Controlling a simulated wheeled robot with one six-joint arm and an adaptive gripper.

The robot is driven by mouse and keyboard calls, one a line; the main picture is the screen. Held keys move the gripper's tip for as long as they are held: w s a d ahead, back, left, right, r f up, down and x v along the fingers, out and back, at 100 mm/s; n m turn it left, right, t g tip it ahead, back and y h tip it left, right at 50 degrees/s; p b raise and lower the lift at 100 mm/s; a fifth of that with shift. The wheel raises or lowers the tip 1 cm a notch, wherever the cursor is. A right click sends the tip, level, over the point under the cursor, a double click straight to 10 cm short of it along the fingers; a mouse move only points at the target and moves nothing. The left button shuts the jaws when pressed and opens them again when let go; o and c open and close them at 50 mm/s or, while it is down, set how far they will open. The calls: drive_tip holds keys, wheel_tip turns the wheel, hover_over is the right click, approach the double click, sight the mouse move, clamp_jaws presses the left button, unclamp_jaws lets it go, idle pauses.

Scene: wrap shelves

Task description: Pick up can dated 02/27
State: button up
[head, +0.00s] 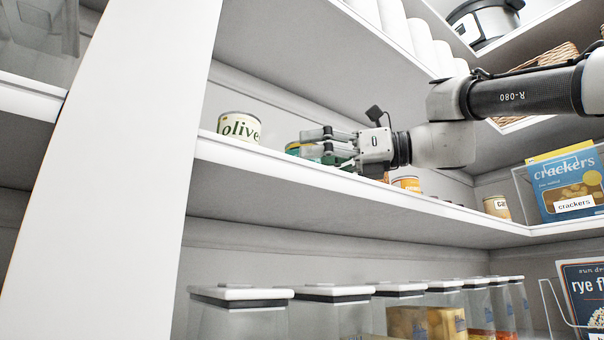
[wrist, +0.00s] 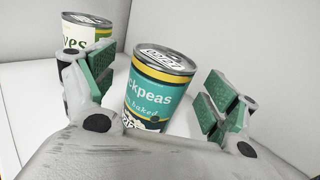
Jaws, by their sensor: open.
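A green chickpeas can (wrist: 150,95) with a yellow band stands upright between the spread fingers of my gripper (wrist: 163,85) in the wrist view. Gaps show between the can and the green finger pads, the right one wider. In the head view my gripper (head: 325,146) reaches leftward over the shelf, open, and hides most of this can. An olive can (head: 239,127) stands to the left; it also shows behind the left finger in the wrist view (wrist: 76,38).
The white shelf (head: 300,172) has a raised front edge. An orange-labelled can (head: 407,184) stands right of my gripper, and another can (head: 497,207) near the crackers box (head: 570,185). Lidded jars (head: 335,292) fill the shelf below. Another shelf overhangs my arm.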

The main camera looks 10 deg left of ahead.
drive_tip(key=shift+w+a, duration=0.1)
drive_tip(key=shift+a, duration=1.15)
drive_tip(key=c, duration=1.4)
drive_tip(key=shift+o, duration=0.2)
